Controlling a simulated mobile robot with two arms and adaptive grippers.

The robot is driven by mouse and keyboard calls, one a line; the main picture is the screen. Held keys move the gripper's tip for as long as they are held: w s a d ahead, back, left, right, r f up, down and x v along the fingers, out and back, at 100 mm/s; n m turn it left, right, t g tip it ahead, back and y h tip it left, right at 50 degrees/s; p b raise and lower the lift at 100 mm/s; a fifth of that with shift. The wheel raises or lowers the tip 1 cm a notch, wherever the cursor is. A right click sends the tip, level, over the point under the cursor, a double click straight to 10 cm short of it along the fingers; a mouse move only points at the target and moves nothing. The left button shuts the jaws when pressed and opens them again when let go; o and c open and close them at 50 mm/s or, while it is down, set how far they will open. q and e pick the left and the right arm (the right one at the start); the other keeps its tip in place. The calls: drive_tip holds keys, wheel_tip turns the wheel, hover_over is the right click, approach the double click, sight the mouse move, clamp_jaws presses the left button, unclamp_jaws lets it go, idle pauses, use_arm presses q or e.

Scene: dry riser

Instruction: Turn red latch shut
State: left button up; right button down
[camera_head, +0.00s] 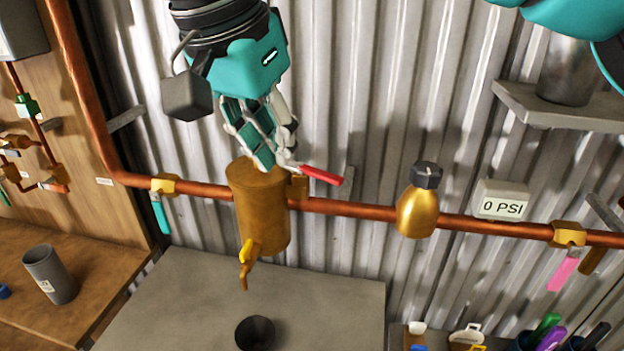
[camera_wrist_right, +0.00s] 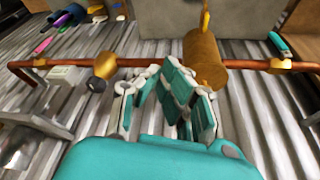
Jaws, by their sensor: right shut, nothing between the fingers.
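The red latch (camera_head: 322,175) is a short flat red handle in the head view. It sticks out to the right, sloping slightly down, just above the copper pipe by the brass fitting (camera_head: 299,187). The fitting sits at the right side of a brown-gold cylinder (camera_head: 262,212). My right gripper (camera_head: 278,167) is shut and empty above the cylinder, its fingertips close to the latch's left end; I cannot tell if they touch. In the right wrist view the gripper (camera_wrist_right: 178,85) is beside the cylinder (camera_wrist_right: 204,58), and I cannot make out the latch. My left gripper is not in view.
The copper pipe (camera_head: 360,209) runs along the corrugated wall, with a teal handle (camera_head: 160,215), a gold bulb (camera_head: 417,210), a "0 PSI" gauge (camera_head: 502,200) and a pink handle (camera_head: 563,270). A tap (camera_head: 248,255) hangs above a grey table (camera_head: 190,300) with a dark cup (camera_head: 255,333).

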sight(311, 172)
drive_tip(key=w+d+f+p, duration=0.3)
drive_tip(key=w+f, duration=0.3)
drive_tip(key=f, duration=0.3)
drive_tip(key=shift+w+d+f+p, duration=0.15)
drive_tip(key=shift+w+d+p, duration=0.15)
drive_tip(key=shift+d, duration=0.3)
drive_tip(key=d+n, duration=0.1)
drive_tip(key=w+d+n+y+b, duration=0.1)
drive_tip(key=n, duration=0.1)
drive_tip(key=shift+w+d, duration=0.25)
drive_tip(key=shift+a, duration=0.15)
drive_tip(key=shift+s, duration=0.15)
